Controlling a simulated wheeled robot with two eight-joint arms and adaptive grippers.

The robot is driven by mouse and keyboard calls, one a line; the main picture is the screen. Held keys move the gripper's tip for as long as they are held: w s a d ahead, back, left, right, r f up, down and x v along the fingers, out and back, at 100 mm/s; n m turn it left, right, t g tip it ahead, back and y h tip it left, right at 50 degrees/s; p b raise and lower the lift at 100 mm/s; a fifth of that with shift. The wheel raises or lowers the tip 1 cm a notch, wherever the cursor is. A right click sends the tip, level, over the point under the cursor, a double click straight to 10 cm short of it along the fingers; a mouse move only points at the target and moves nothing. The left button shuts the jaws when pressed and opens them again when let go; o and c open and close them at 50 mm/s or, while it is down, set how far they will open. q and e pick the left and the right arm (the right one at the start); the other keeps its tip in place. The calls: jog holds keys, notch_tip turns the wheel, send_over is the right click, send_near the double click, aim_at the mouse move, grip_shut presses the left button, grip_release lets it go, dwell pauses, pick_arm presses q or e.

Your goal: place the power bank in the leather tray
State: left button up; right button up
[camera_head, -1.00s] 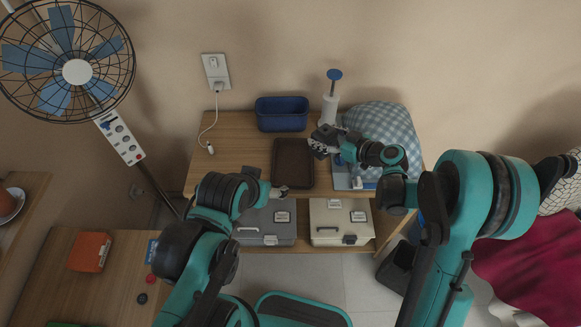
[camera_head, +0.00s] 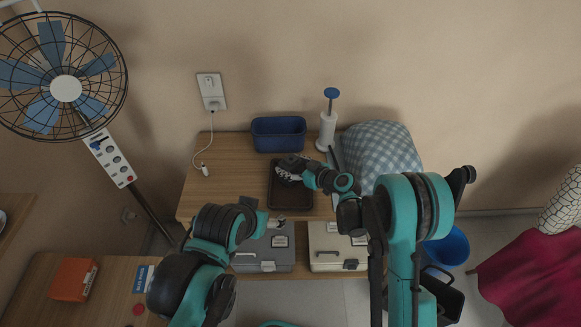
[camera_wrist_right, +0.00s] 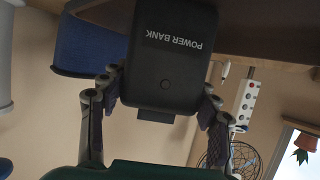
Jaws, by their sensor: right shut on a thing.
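The dark brown leather tray (camera_head: 291,197) lies on the wooden table, in front of the blue bin. My right gripper (camera_head: 283,172) is over the tray's back part in the head view. In the right wrist view it is shut on the power bank (camera_wrist_right: 168,62), a black block with white "POWER BANK" lettering, held between the two fingers. In the head view the power bank is hard to make out under the gripper, and I cannot tell whether it touches the tray. My left arm is at the table's front left; its fingertips are not clear.
A blue bin (camera_head: 278,134) stands behind the tray. A white pump bottle (camera_head: 327,128) and a checkered cushion (camera_head: 381,150) are to the right. A white charging cable (camera_head: 204,160) lies at the left. Two cases, grey (camera_head: 262,252) and cream (camera_head: 336,248), sit below the tabletop.

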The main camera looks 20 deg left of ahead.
jog(key=shift+r, duration=0.15)
jog(key=o, duration=1)
jog(key=shift+f, duration=0.25)
jog(key=shift+c, duration=0.2)
jog(key=o, duration=0.4)
jog(key=shift+r, duration=0.15)
jog(key=shift+s+d+r, duration=0.1)
jog(key=shift+d+r, duration=0.05)
jog(key=shift+r, duration=0.05)
jog(key=p+v, duration=0.2)
jog(key=v, duration=0.9)
jog(key=shift+s+d+r, duration=0.1)
jog(key=shift+s+d, duration=0.1)
jog(key=shift+d, duration=0.1)
jog(key=shift+d+r, duration=0.1)
